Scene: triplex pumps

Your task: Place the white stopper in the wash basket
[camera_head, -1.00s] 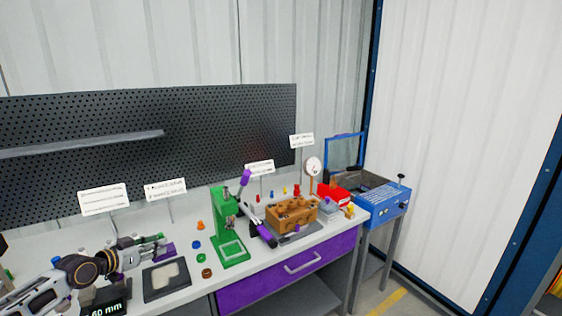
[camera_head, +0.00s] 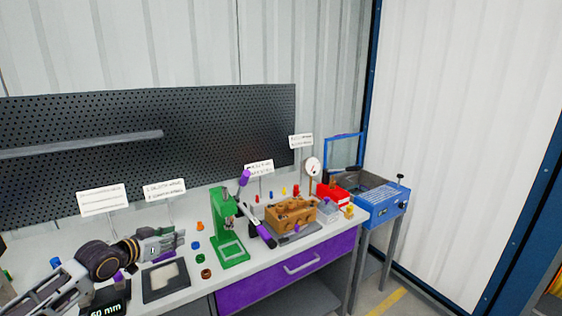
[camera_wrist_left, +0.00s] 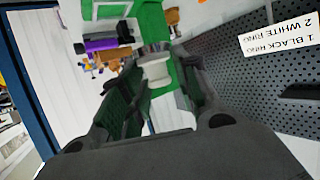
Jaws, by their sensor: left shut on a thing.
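My left gripper (camera_head: 180,239) is over the left part of the bench, left of the green press. In the left wrist view its fingers (camera_wrist_left: 153,82) are shut on the white stopper (camera_wrist_left: 155,70), a pale flanged piece held between the tips. The stopper cannot be made out in the head view. The blue washing unit (camera_head: 378,212) stands at the bench's right end with its lid raised. Its inside is dark, and I cannot make out a separate basket there. My right gripper is not in view.
The green press (camera_head: 229,238) and the brown pump block (camera_head: 291,214) stand between the left gripper and the washing unit. A gauge (camera_head: 313,167), a red box (camera_head: 332,195) and small coloured parts are near the right end. A perforated panel (camera_head: 230,135) rises behind.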

